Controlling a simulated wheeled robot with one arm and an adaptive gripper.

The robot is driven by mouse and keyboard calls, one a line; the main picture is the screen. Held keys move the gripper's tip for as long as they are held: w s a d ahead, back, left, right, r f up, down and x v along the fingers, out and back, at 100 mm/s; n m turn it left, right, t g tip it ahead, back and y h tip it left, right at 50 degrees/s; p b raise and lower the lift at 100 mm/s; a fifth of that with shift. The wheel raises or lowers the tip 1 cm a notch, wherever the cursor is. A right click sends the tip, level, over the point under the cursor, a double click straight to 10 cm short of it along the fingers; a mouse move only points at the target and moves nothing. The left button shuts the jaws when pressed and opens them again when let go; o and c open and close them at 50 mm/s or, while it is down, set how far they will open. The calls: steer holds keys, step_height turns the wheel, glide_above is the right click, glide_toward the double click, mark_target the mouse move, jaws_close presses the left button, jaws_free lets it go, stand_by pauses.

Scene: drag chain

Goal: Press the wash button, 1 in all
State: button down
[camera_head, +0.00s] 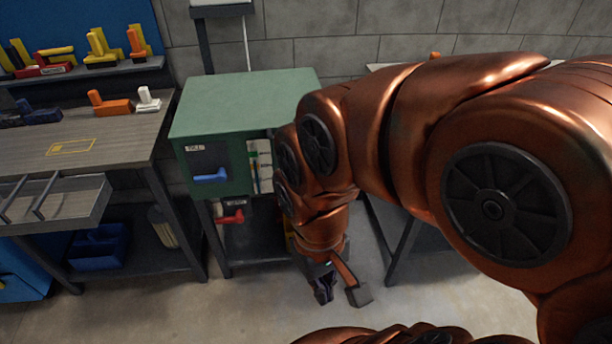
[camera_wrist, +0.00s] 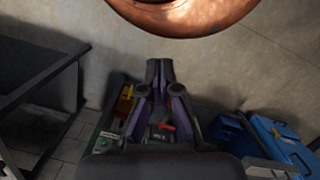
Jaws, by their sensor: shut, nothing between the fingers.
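A green cabinet (camera_head: 245,100) stands left of my arm, with a blue handle (camera_head: 210,177) on its dark front panel. A red handle (camera_head: 230,217) sits below it. A pale panel with coloured marks (camera_head: 260,166) is on the cabinet's right front, partly hidden by my copper arm. I cannot make out a wash button in either view. My gripper (camera_head: 323,290) hangs low over the floor, in front of and to the right of the cabinet, apart from it. In the wrist view my gripper (camera_wrist: 160,68) is shut and empty, its fingertips together.
A grey workbench (camera_head: 90,140) with an open drawer (camera_head: 60,205) stands at the left, carrying orange and white pieces. A shelf (camera_head: 90,70) above holds several coloured tools. A blue bin (camera_head: 100,247) sits below. The concrete floor (camera_head: 230,310) in front is clear.

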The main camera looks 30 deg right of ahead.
steer(key=w+a+f+m+t+y+b, duration=0.2)
steer(key=w+a+f+m+y+b, duration=0.2)
steer(key=w+f+m+b, duration=0.3)
steer(key=w+a+f+m+t+y+b, duration=0.1)
steer(key=w+a+f+m+y+b, duration=0.25)
steer(key=w+f+m+b, duration=0.45)
steer(key=w+d+f+m+t+y+b, duration=0.3)
steer(key=w+d+m+t+b, duration=0.3)
steer(key=w+b, duration=0.4)
steer(key=w+d+f+m+t+h+b, duration=0.1)
steer(key=w+d+f+m+t+b, duration=0.1)
steer(key=d+m, duration=0.4)
steer(key=w+d+f+m+t+h+b, duration=0.2)
steer(key=d+m, duration=0.4)
steer(key=d, duration=0.4)
steer(key=w+d+f+m+t+h+b, duration=0.1)
steer(key=w+d+f+m+t+b, duration=0.2)
steer(key=d+m+b, duration=0.3)
steer(key=shift+d+f+t, duration=0.3)
steer(key=shift+d+t, duration=0.2)
steer(key=shift+d, duration=0.65)
steer(key=shift+w, duration=0.2)
